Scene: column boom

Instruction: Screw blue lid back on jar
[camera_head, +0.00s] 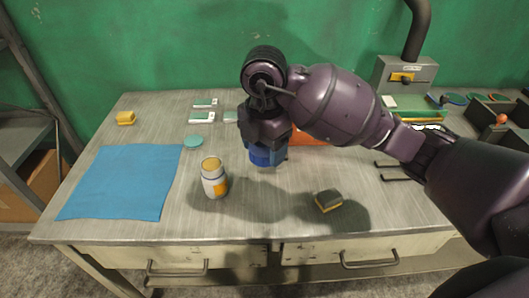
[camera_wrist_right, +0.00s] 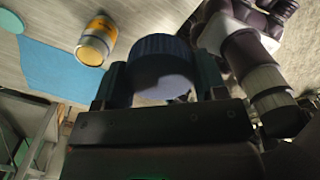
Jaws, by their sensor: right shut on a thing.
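The jar (camera_head: 214,177) stands upright and uncovered on the workbench, white with an orange label and a tan top. It also shows in the right wrist view (camera_wrist_right: 97,42) at the upper left. My right gripper (camera_head: 267,150) is shut on the blue lid (camera_head: 264,156), to the right of the jar and apart from it. In the right wrist view the ribbed blue lid (camera_wrist_right: 162,62) sits between the two fingers. The gripper hides part of the lid in the head view. My left gripper is not in the head view.
A blue cloth (camera_head: 122,182) lies left of the jar on the workbench (camera_head: 255,218). A teal disc (camera_head: 194,141) lies behind the jar. A grey box (camera_head: 404,75) stands at the back right.

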